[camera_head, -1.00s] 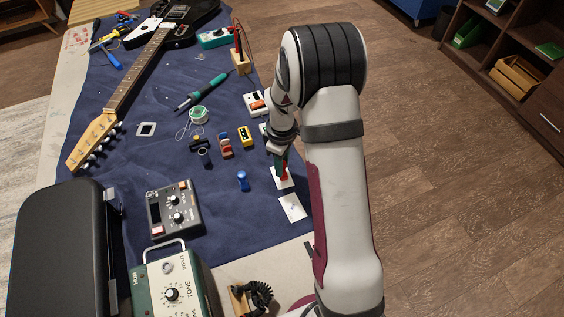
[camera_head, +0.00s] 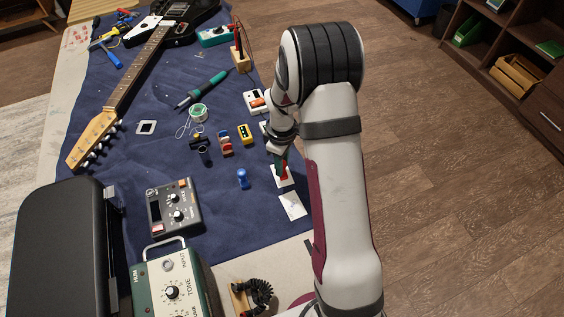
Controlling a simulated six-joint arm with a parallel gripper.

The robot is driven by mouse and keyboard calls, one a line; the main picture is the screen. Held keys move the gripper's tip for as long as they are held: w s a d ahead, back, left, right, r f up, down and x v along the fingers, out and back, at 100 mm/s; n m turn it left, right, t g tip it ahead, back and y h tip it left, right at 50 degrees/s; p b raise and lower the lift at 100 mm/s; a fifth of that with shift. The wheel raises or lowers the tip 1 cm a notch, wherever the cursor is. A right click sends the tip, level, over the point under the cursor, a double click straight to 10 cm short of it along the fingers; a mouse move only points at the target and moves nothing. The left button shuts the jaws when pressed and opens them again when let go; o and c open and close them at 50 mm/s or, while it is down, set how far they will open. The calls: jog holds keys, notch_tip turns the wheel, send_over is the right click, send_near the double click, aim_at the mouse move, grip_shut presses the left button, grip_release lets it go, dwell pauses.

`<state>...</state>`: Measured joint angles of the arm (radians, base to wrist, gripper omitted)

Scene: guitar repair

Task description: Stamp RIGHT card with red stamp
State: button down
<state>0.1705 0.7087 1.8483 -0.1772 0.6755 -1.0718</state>
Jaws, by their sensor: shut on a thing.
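My gripper (camera_head: 280,158) points down at the right side of the blue mat and is shut on the red stamp (camera_head: 284,172). Only the stamp's lower red part shows, below some dark green at the fingers. The stamp is upright over a white card (camera_head: 289,183), at or very near its surface; I cannot tell whether they touch. The stamp hides part of this card. A second white card (camera_head: 291,207) lies just nearer the camera. A white edge (camera_head: 264,127) shows beside my wrist, mostly hidden.
A blue stamp (camera_head: 242,178) stands left of the cards. A grey pedal (camera_head: 174,207) and a guitar (camera_head: 135,82) lie on the blue mat (camera_head: 215,215).

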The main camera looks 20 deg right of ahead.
notch_tip(320, 180, up, 6)
jog(key=shift+r, duration=0.55)
jog(key=shift+s, duration=0.1)
dwell(0.6)
